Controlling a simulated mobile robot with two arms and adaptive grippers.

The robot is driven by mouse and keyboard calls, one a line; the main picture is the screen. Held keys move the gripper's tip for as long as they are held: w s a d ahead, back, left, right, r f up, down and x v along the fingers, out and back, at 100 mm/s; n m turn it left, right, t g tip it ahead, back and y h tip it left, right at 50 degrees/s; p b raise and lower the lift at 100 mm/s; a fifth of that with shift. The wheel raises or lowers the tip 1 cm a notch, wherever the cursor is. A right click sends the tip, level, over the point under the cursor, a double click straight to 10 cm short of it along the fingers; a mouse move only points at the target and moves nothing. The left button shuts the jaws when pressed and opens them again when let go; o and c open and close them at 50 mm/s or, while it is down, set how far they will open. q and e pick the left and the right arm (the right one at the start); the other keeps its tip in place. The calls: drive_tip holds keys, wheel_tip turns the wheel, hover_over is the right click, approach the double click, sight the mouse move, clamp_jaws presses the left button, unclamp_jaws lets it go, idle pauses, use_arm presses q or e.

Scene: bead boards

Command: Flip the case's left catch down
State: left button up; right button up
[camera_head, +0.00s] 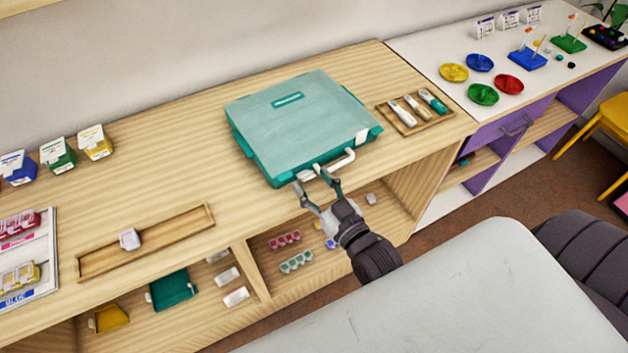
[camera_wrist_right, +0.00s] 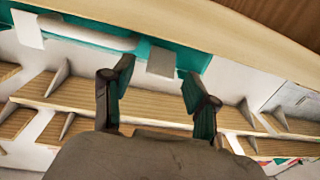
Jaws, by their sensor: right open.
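The teal case (camera_head: 290,118) lies shut on the wooden counter, its white handle (camera_head: 337,162) at the front edge. The left catch (camera_head: 306,175) is a small pale tab on the front, left of the handle; whether it is up or down is hard to tell. My right gripper (camera_head: 312,181) is open at the case's front edge, its fingers on either side of the left catch. In the right wrist view the catch (camera_wrist_right: 162,62) shows between the open fingertips (camera_wrist_right: 158,72), apparently untouched. The right catch (camera_head: 361,137) is beyond the handle. My left gripper is out of view.
A tool tray (camera_head: 413,112) stands right of the case. A long wooden tray (camera_head: 145,243) with a small white piece lies to the left. Open shelves with small containers are below the counter edge.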

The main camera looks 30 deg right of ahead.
clamp_jaws()
wheel_tip(320, 180, down, 2)
drive_tip(key=t+b, duration=0.1)
drive_tip(key=b, duration=0.3)
drive_tip(key=t+b, duration=0.2)
drive_tip(key=b, duration=0.2)
drive_tip(key=shift+f+t, duration=0.2)
drive_tip(key=shift+t, duration=0.1)
drive_tip(key=shift+r+t+y+b, duration=0.1)
drive_tip(key=shift+t+y+b, duration=0.2)
drive_tip(key=shift+b, duration=0.15)
drive_tip(key=shift+r, duration=0.1)
unclamp_jaws()
